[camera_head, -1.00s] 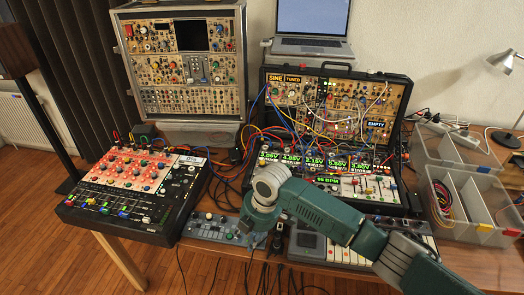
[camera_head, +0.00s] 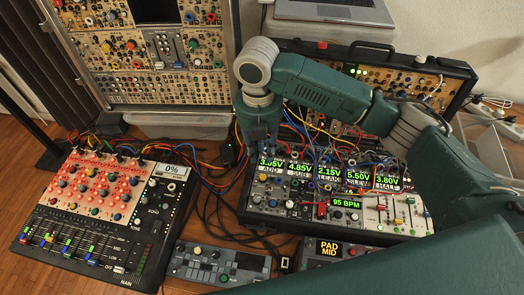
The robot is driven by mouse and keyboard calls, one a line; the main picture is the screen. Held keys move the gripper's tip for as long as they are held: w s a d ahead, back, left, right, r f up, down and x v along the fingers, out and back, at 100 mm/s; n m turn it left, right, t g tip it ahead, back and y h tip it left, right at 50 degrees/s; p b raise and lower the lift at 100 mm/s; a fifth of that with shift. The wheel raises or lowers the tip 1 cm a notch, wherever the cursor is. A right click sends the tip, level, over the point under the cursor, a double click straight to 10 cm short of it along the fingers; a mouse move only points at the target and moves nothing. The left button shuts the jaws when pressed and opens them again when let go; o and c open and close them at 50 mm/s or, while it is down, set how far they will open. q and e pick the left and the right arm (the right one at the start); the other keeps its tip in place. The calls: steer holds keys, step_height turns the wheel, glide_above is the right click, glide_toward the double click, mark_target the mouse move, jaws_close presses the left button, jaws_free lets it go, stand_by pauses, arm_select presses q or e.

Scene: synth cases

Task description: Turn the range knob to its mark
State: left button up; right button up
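The open synth case (camera_head: 335,228) has a lower panel with several green-lit voltage screens (camera_head: 314,172) and many small knobs. I cannot read a range label or a mark on any knob, so I cannot tell which is the range knob. My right arm comes in from the right, arches over the case and drops at its left end. My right gripper (camera_head: 262,150) points down at the case's back left. Its fingers are too dark and small to read, and I see no clear contact with a knob. My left gripper is not in view.
A mixer (camera_head: 98,205) with a 0% display stands at left. A tall modular rack (camera_head: 150,62) is behind it. A laptop (camera_head: 335,10) sits at the back. Patch cables (camera_head: 210,172) run beside the case. Small devices (camera_head: 222,262) line the front. My arm covers much of the case's upper panel.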

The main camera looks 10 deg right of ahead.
steer(key=p, duration=0.1)
glide_above(263, 176)
step_height(263, 176, down, 6)
steer(key=shift+a+r, duration=0.15)
steer(key=shift+r, duration=0.05)
step_height(263, 176, down, 5)
steer(key=shift+w+r+p, duration=0.1)
steer(key=shift+r+p, duration=0.05)
steer(key=shift+p, duration=0.35)
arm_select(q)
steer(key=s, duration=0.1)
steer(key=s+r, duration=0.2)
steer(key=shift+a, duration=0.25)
arm_select(e)
jaws_close()
